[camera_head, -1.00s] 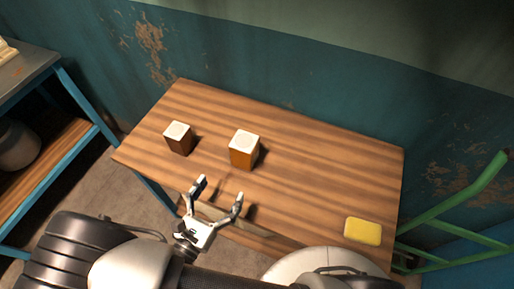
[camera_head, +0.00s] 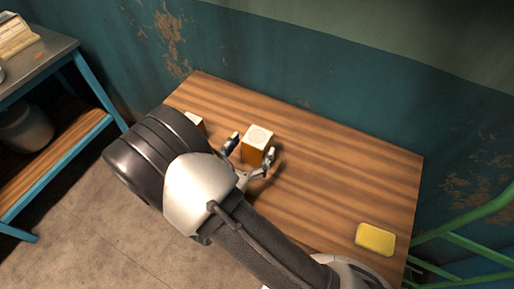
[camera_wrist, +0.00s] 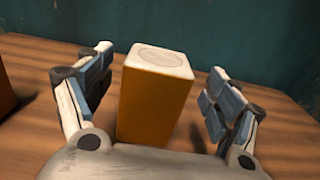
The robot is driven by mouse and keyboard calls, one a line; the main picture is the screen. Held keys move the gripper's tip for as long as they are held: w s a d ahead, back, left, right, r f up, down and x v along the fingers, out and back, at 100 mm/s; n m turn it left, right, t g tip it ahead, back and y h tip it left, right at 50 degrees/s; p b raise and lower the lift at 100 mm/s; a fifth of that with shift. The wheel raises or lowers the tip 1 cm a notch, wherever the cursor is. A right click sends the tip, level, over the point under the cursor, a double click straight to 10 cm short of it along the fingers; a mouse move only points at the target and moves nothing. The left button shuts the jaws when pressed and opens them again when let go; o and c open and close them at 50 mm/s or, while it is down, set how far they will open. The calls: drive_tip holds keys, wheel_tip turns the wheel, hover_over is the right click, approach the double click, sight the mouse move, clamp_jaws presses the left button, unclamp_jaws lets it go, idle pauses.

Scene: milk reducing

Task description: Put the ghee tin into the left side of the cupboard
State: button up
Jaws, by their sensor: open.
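An orange-brown box-shaped tin with a white top (camera_head: 256,146), which I take to be the ghee tin, stands upright on the wooden table. It also shows in the wrist view (camera_wrist: 154,100), with a round mark on its lid and no readable label. My gripper (camera_head: 252,150) is open, with one finger on each side of this tin. In the wrist view the fingers (camera_wrist: 160,66) have gaps to the tin on both sides. A second, darker brown tin (camera_head: 196,121) is mostly hidden behind my arm. I cannot make out a cupboard with left and right sides.
A yellow sponge-like block (camera_head: 375,239) lies at the near right of the wooden table (camera_head: 340,180). A blue-framed shelf unit (camera_head: 92,85) with a pot (camera_head: 27,128) stands at left. Green metal bars (camera_head: 470,248) are at right. A wall stands behind the table.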

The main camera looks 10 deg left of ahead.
sight(257, 139)
drive_tip(key=x, duration=0.3)
drive_tip(key=shift+w+b, duration=0.4)
drive_tip(key=shift+c, duration=0.5)
drive_tip(key=shift+r, duration=0.1)
drive_tip(key=c, duration=1.6)
